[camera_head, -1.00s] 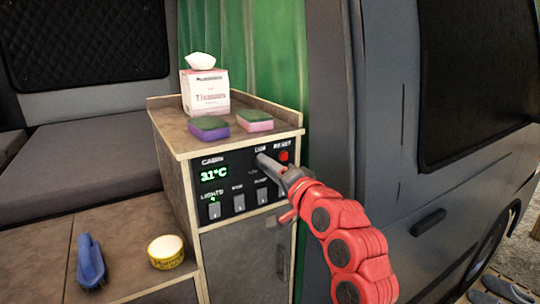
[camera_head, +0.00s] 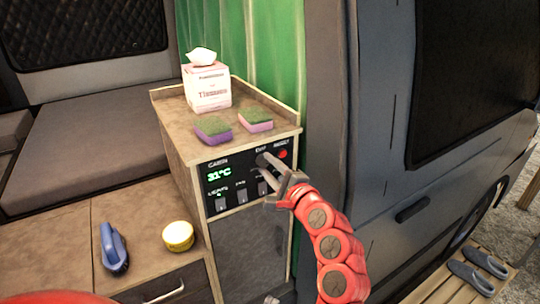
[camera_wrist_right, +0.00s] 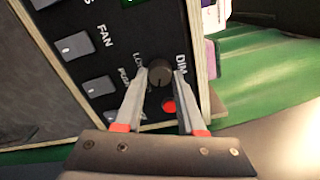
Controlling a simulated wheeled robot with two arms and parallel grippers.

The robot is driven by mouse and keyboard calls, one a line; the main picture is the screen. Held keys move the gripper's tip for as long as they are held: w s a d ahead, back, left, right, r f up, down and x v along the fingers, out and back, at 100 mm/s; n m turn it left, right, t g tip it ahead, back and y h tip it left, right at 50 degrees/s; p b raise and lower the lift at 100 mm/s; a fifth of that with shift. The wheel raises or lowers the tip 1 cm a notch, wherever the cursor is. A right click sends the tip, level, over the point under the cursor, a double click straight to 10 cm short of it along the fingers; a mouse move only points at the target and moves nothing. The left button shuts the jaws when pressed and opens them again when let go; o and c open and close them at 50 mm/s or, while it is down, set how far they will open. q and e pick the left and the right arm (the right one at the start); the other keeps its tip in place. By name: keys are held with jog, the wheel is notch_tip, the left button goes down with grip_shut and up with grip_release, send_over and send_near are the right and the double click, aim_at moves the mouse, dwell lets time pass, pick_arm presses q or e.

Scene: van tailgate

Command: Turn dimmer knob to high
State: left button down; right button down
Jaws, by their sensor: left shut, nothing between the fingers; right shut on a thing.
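The dark dimmer knob (camera_wrist_right: 159,76) sits on the black control panel (camera_head: 238,172) beside the letters "DIM" in the right wrist view. My right gripper (camera_wrist_right: 160,72) has its two fingers on either side of the knob and is shut on it. In the head view this gripper (camera_head: 264,160) reaches the panel's upper right and mostly hides the knob. I cannot clearly tell which way the knob points. My left gripper (camera_head: 271,299) barely shows at the bottom edge, shut and empty, well below the panel.
A red button (camera_wrist_right: 169,106) sits close beside the knob. Several switches (camera_head: 221,203) line the panel's lower part. Sponges (camera_head: 213,129) and a tissue box (camera_head: 207,87) stand on top. A blue brush (camera_head: 113,247) and a round tin (camera_head: 178,236) lie at lower left.

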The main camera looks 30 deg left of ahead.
jog(key=shift+r+m+p, duration=0.3)
jog(key=shift+r+p, duration=0.05)
jog(key=shift+r, duration=0.15)
jog(key=c, duration=0.8)
grip_release()
jog(key=shift+o, duration=1.2)
jog(key=shift+s+a, duration=0.1)
jog(key=shift+o, duration=0.3)
jog(key=shift+f, duration=0.2)
jog(key=shift+f, duration=0.1)
